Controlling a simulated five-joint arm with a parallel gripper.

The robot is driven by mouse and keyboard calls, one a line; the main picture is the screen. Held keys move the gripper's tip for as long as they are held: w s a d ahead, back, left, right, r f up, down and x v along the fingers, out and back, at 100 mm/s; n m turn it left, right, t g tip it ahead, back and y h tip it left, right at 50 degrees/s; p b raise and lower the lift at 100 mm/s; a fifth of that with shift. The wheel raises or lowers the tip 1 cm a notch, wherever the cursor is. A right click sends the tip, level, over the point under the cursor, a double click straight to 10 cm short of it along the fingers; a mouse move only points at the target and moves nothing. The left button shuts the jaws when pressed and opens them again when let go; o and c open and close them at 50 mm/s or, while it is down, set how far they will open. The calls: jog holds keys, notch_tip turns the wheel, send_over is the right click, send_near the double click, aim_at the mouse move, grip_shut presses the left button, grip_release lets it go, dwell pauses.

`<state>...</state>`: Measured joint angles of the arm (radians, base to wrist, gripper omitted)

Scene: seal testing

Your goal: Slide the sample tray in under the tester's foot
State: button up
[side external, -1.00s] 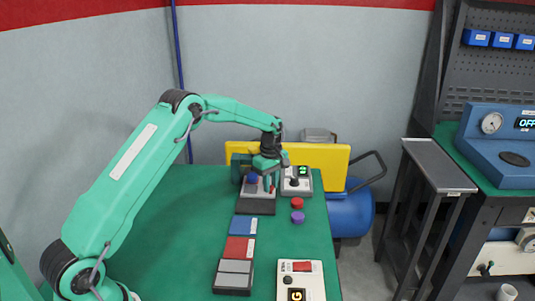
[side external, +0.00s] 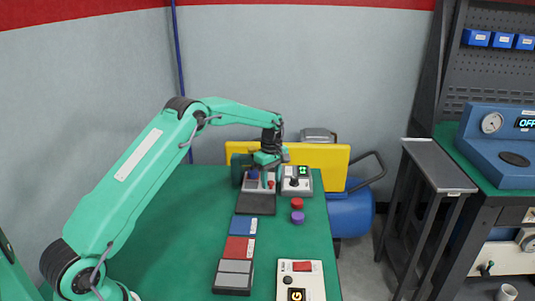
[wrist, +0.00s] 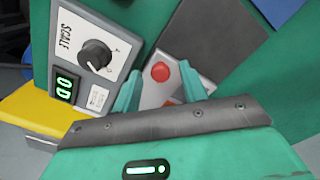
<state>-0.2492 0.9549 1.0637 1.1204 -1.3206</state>
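My gripper (wrist: 160,88) is open and empty in the wrist view, its two green fingers apart. Between and beyond them is a pale box with a red button (wrist: 160,72). In the side view my gripper (side external: 268,161) is above this box (side external: 259,184), which also has a blue part on top. A flat dark grey plate (side external: 255,204) lies against the box's near side; it also shows in the wrist view (wrist: 215,45). I cannot tell for sure which piece is the sample tray, and I cannot make out the tester's foot.
A scale box with a black knob (wrist: 95,53) and green display stands beside the button box. Blue (side external: 242,226), red (side external: 238,249) and grey (side external: 234,275) pads line the table, with a switch box (side external: 301,283) near right. Red (side external: 297,203) and purple (side external: 297,217) caps stand between. The left tabletop is clear.

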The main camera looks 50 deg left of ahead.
jog(key=shift+r, duration=3.85)
jog(key=shift+r, duration=0.15)
